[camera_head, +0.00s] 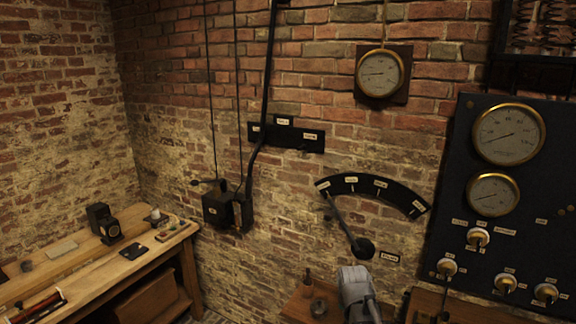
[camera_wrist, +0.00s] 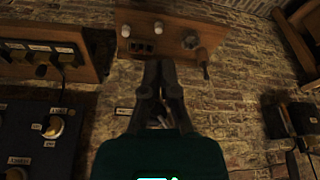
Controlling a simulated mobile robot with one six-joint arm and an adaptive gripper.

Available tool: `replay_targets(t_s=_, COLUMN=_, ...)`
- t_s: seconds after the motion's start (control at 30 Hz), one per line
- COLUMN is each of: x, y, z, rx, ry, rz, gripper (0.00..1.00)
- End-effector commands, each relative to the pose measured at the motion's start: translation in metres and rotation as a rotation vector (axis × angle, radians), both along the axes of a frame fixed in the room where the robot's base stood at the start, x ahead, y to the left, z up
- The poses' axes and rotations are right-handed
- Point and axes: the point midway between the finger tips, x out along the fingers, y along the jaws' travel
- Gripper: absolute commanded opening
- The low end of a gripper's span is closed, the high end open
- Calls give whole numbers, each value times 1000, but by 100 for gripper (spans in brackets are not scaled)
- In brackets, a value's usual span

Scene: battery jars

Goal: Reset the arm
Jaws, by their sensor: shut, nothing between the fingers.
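My gripper (camera_wrist: 161,68) shows in the wrist view with its two dark fingers together and nothing between them. The fingers point toward a wooden board (camera_wrist: 178,17) that carries white knobs (camera_wrist: 148,28) and small dark fittings. The fingertips overlap the board's edge in the picture; I cannot tell how far apart they are. In the head view my gripper cannot be made out.
A black panel (camera_head: 533,188) with gauges and knobs is on the right. A curved scale with a lever (camera_head: 345,228) is on the brick wall. A wooden bench (camera_head: 75,284) with small items is at left. A wooden surface (camera_head: 292,312) is at bottom centre.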

Motion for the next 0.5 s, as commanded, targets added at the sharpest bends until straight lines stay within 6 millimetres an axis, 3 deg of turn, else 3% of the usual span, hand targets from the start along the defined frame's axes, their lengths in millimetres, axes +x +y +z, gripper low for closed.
replay_targets(t_s=0.03, x=-28, y=1, z=-20, rx=1, ry=51, rz=38, gripper=0)
replay_targets(t_s=0.2, x=-85, y=4, z=-44, rx=18, ry=200, rz=164, gripper=0)
replay_targets(t_s=0.33, x=-109, y=7, z=-51, rx=31, ry=264, rz=224, gripper=0)
replay_targets(t_s=0.5, x=-117, y=7, z=-52, rx=36, ry=288, rz=249, gripper=0)
